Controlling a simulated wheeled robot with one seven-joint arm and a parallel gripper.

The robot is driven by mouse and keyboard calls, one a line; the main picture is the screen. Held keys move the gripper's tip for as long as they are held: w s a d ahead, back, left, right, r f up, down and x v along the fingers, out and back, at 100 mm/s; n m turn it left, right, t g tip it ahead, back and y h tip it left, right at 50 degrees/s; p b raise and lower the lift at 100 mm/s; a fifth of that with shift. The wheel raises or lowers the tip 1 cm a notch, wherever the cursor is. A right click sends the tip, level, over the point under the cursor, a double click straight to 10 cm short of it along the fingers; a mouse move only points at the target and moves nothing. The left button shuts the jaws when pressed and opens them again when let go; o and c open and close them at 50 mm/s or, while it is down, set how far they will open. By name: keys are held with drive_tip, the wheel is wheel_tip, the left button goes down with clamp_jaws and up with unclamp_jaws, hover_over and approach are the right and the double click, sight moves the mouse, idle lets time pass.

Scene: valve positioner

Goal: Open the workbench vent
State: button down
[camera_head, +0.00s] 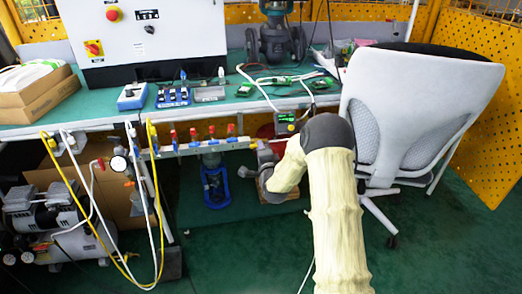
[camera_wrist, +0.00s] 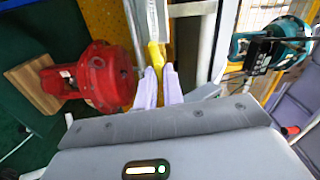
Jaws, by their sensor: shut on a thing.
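A yellow handle (camera_wrist: 155,57) shows in the wrist view, on the end of a pale metal rail or pipe. My gripper (camera_wrist: 159,80) has its two pale lavender fingers shut on this handle, one on either side. The fingertips hide part of it. In the head view, the manifold rail (camera_head: 205,145) runs along the workbench's (camera_head: 215,108) front edge with several red-handled valves. My pale arm reaches toward the right end of the rail. My fingers cannot be made out there, and I cannot tell which fitting the yellow handle belongs to in that view.
A red valve body (camera_wrist: 100,77) on a wooden block sits left of my fingers in the wrist view. A grey office chair (camera_head: 415,105) stands close to the right of my arm. Yellow and white hoses (camera_head: 157,215) hang at the left. The green floor at lower right is clear.

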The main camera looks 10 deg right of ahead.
drive_tip(key=shift+f+m, duration=0.1)
drive_tip(key=shift+m, duration=0.6)
drive_tip(key=c, duration=1.5)
unclamp_jaws()
drive_tip(key=shift+s, duration=0.15)
drive_tip(key=s+p, duration=0.2)
drive_tip(key=s, duration=1.5)
drive_tip(key=shift+s, duration=0.1)
